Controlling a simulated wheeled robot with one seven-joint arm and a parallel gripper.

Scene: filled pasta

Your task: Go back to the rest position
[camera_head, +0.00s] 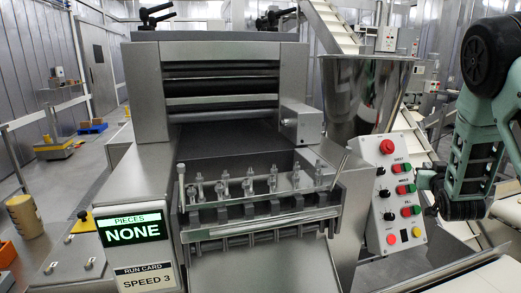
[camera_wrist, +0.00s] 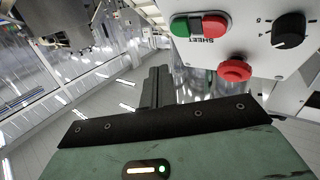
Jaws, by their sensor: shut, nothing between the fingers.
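My gripper shows in the wrist view (camera_wrist: 156,88), its dark fingers together with nothing between them. In the head view my green and black arm comes down at the right, with its end beside the right edge of the white control panel (camera_head: 393,215). The fingers cannot be made out clearly there. In the wrist view the panel (camera_wrist: 250,45) fills the upper right, close to the fingers. It carries a green and red SHEET button pair (camera_wrist: 200,26), a red mushroom button (camera_wrist: 235,69) and a black knob (camera_wrist: 291,30). I cannot see contact with the panel.
The steel pasta machine (camera_head: 222,90) stands in the middle, with a hopper (camera_head: 366,90) behind the panel. A display (camera_head: 132,228) reads PIECES NONE, above a card (camera_head: 146,278) reading SPEED 3. A tan cylinder (camera_head: 25,216) stands at the left. A conveyor (camera_head: 330,27) rises behind.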

